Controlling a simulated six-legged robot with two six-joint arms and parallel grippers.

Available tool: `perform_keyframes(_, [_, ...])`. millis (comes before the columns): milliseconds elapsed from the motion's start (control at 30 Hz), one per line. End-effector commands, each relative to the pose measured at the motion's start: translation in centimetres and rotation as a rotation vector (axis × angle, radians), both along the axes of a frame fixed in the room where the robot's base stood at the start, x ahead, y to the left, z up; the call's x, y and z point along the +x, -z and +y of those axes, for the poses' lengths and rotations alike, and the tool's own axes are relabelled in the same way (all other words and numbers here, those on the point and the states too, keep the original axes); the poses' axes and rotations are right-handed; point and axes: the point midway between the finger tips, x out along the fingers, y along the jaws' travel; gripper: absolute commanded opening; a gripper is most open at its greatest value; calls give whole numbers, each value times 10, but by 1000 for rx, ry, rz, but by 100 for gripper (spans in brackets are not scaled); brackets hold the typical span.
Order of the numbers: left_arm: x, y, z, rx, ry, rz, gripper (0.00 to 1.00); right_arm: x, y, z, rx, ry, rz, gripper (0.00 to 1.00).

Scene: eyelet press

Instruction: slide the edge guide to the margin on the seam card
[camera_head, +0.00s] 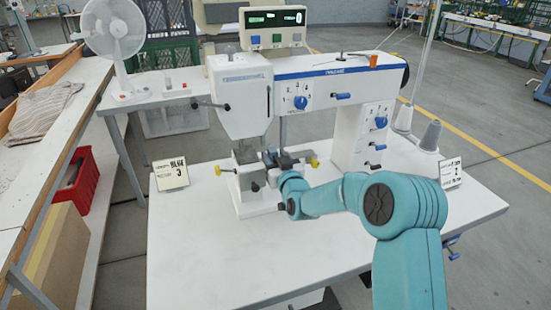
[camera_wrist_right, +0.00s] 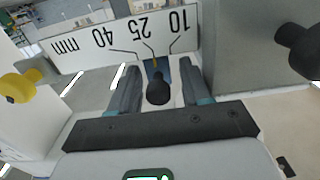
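My right gripper (camera_head: 271,158) reaches in at the front of the white machine's work area. In the right wrist view its two grey fingers (camera_wrist_right: 158,88) stand open on either side of a black knob (camera_wrist_right: 157,91), with gaps showing. One card (camera_head: 171,174) stands left, another (camera_head: 451,172) right; which is the seam card is unclear. My left gripper is out of view.
The white machine (camera_head: 240,95) rises right behind the gripper. Yellow knobs (camera_head: 314,162) flank the guide area, and another black knob (camera_wrist_right: 298,50) is at upper right in the wrist view. The white table (camera_head: 220,265) is clear at front left. Thread cones (camera_head: 431,136) stand right.

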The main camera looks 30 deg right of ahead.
Motion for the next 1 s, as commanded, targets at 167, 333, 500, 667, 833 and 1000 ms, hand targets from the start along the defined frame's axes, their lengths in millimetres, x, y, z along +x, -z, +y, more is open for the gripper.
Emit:
perform_keyframes(167, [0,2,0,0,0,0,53,-7,2,2,1,0,3,48])
perform_keyframes(333, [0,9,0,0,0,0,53,-37,2,9,0,0,2,48])
perform_keyframes(500, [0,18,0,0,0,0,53,-82,3,19,0,0,2,48])
perform_keyframes(667, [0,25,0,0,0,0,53,-120,2,29,0,0,0,48])
perform_keyframes(833, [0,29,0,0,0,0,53,-147,1,36,-1,0,0,48])
perform_keyframes(1000, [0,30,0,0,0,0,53,-158,0,38,-1,0,-1,48])
